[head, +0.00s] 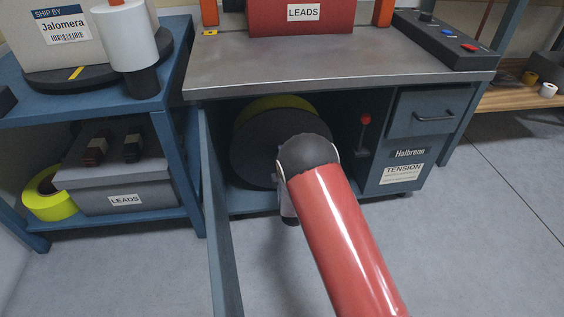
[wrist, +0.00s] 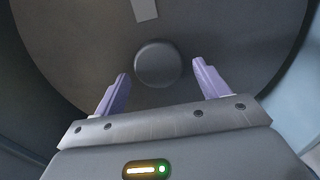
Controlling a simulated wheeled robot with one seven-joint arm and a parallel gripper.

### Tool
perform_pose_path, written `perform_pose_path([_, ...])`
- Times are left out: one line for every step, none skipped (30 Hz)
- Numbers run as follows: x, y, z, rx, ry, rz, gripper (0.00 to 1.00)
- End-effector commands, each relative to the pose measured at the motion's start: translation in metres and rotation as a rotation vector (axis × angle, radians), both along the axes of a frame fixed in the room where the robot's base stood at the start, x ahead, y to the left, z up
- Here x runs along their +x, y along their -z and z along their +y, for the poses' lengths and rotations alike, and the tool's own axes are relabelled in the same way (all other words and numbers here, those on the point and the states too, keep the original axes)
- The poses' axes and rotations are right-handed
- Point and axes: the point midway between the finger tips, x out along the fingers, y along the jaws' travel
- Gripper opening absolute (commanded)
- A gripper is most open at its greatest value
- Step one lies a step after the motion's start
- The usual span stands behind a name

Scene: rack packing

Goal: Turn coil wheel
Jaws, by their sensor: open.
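The coil wheel (head: 253,135) is a large dark disc inside the bay under the steel bench top, with a yellow band (head: 280,103) showing along its upper edge. My red arm reaches into the bay and hides part of it. In the wrist view the wheel's grey face (wrist: 230,35) fills most of the picture, with a round knob (wrist: 158,64) and a pale mark (wrist: 144,8) above it. My gripper (wrist: 160,80) is open, its two purple fingers on either side of the knob. I cannot tell how far the fingertips are from the wheel's face.
A red-knobbed lever (head: 366,120) stands right of the wheel. A drawer cabinet labelled TENSION (head: 402,172) bounds the bay's right side. A blue door or panel (head: 219,220) stands at the left. A blue shelf unit (head: 165,150) with a grey LEADS box (head: 150,198) is farther left.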

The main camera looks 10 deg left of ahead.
Motion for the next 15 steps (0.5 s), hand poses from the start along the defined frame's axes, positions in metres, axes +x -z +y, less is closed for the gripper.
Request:
perform_pose_path([-0.004,0.000,-0.001,0.000,-0.001,0.001,0.74])
perform_pose_path([-0.007,0.000,-0.002,-0.001,-0.001,0.002,0.74])
perform_pose_path([-0.013,0.000,-0.003,-0.002,-0.001,0.003,0.74])
perform_pose_path([-0.017,-0.001,-0.004,-0.002,-0.001,0.002,0.74])
perform_pose_path([-0.022,-0.001,-0.006,-0.002,-0.001,0.003,0.74])
perform_pose_path([-0.029,-0.001,-0.009,-0.002,-0.001,0.003,0.74])
perform_pose_path([-0.034,0.000,-0.010,-0.002,-0.001,0.003,0.74])
perform_pose_path([-0.040,0.000,-0.012,-0.002,-0.001,0.003,0.74])
perform_pose_path([-0.046,0.000,-0.014,-0.002,-0.001,0.003,0.74])
perform_pose_path([-0.050,-0.001,-0.016,-0.002,-0.002,0.002,0.74])
perform_pose_path([-0.055,0.000,-0.017,-0.002,-0.002,0.003,0.74])
perform_pose_path([-0.060,0.000,-0.018,-0.002,-0.002,0.002,0.74])
perform_pose_path([-0.063,0.000,-0.019,-0.002,-0.002,0.002,0.74])
perform_pose_path([-0.065,0.000,-0.021,-0.002,-0.001,0.002,0.74])
perform_pose_path([-0.068,0.000,-0.022,-0.001,-0.001,0.001,0.74])
